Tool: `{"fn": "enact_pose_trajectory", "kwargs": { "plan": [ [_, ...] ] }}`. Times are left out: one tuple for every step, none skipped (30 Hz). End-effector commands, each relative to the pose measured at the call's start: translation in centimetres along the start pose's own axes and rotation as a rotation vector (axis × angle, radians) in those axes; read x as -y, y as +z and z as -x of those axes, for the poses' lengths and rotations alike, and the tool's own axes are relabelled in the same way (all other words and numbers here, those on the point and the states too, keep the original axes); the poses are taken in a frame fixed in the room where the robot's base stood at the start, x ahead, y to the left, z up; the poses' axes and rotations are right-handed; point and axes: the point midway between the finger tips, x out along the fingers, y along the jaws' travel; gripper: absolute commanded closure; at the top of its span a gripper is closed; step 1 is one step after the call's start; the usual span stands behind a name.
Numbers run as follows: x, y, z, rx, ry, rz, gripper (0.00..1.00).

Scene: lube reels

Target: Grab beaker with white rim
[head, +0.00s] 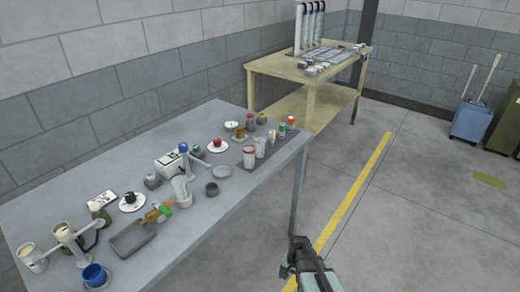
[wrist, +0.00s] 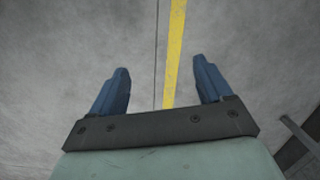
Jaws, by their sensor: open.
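A group of small beaker-like cups stands on a dark mat at the right part of the grey table. One cup has a red rim (head: 250,152), and a pale, whitish cup (head: 260,146) stands just behind it. The pale cup may be the beaker with the white rim, but it is too small to be sure. My gripper (head: 298,245) is off the table's front right side, above the floor and apart from the cups. In the wrist view my gripper (wrist: 161,64) is open and empty, with only floor between its blue fingers.
The grey table (head: 85,185) also holds a blue cup (head: 94,275), a dark tray (head: 132,238), white plates and other crowded items. A wooden workbench (head: 275,68) stands behind. Open floor with a yellow line (head: 355,195) lies to the right.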

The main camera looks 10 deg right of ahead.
Motion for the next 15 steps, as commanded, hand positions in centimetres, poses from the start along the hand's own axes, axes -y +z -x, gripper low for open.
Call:
{"fn": "enact_pose_trajectory", "kwargs": {
  "plan": [
    [0.8,-2.6,1.1,-0.033,-0.022,-0.035,0.21],
    [1.2,-3.9,1.9,-0.051,-0.035,-0.058,0.21],
    [1.7,-5.5,2.9,-0.075,-0.053,-0.089,0.21],
    [2.1,-6.8,3.7,-0.093,-0.067,-0.11,0.21],
    [2.4,-7.9,4.5,-0.11,-0.081,-0.133,0.21],
    [2.8,-9.6,5.7,-0.132,-0.099,-0.162,0.21],
    [3.1,-10.8,6.5,-0.15,-0.114,-0.184,0.21],
    [3.4,-12.0,7.5,-0.168,-0.128,-0.206,0.21],
    [3.8,-13.6,8.8,-0.19,-0.148,-0.235,0.21],
    [4.0,-14.7,9.7,-0.205,-0.163,-0.258,0.21],
    [4.3,-15.9,10.8,-0.222,-0.179,-0.279,0.21],
    [4.6,-17.4,12.2,-0.243,-0.2,-0.308,0.21],
    [4.7,-18.6,13.3,-0.26,-0.216,-0.33,0.21],
    [4.9,-19.7,14.4,-0.275,-0.232,-0.351,0.21],
    [5.1,-21.2,15.9,-0.296,-0.254,-0.38,0.21]
  ]
}}
